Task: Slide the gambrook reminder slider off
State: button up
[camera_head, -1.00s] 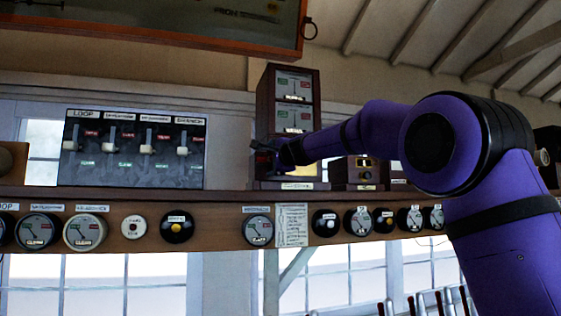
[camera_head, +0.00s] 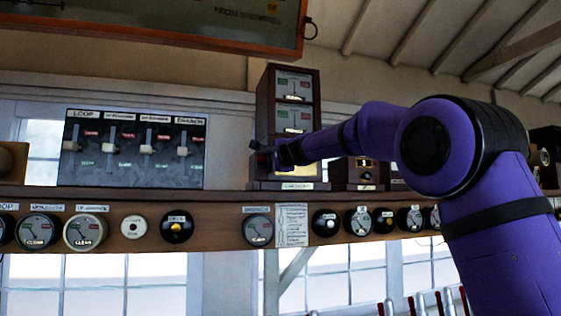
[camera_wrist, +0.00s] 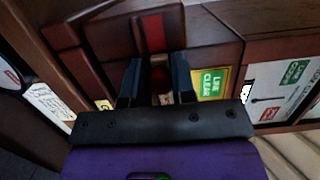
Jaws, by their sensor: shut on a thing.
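A tall dark wooden instrument (camera_head: 264,105) with two dial faces stands on the shelf. In the wrist view, a red strip (camera_wrist: 153,32) shows on its wooden face, just beyond my fingers. My gripper (camera_wrist: 157,88) is shut on a small dark reddish piece (camera_wrist: 160,75), which I take to be the slider; the fingers stand on both sides of it. In the head view my gripper (camera_head: 264,158) is at the lower front of the instrument, and the piece it holds is too small to make out there. I cannot read a Gambrook name on any label.
A green and yellow "LINE CLEAR" plate (camera_wrist: 210,85) sits close right of my fingers in the wrist view. A panel with several white-handled sliders (camera_head: 132,150) stands left on the shelf. Dials and buttons line the shelf front (camera_head: 200,215). A smaller wooden box (camera_head: 345,173) stands right of the instrument.

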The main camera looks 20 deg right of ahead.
aim_at(259, 159)
jog(key=shift+a, duration=1.7)
jog(key=o, duration=1.5)
jog(key=shift+o, duration=0.2)
jog(key=shift+s, duration=3.05)
